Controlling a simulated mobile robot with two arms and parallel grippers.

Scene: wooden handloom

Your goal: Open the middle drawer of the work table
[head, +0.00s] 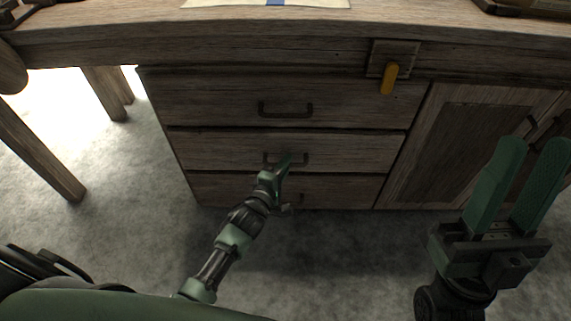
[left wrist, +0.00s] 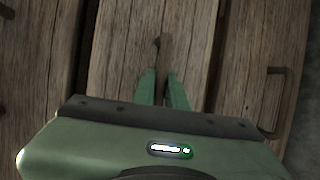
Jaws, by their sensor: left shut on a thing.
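The work table's middle drawer (head: 220,150) sits between the top drawer (head: 220,100) and the bottom drawer (head: 225,187). It looks closed or nearly so. Its dark bar handle (head: 301,158) is partly covered by my left gripper (head: 284,163), which is shut on it. My right gripper (head: 528,150) is open and empty, in front of the cabinet door at the right.
The top drawer has its own handle (head: 286,110). A yellow latch (head: 390,78) hangs on a wooden plate above it, at the right. A cabinet door (head: 445,140) stands right of the drawers. Grey floor (head: 130,190) lies clear in front and at the left.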

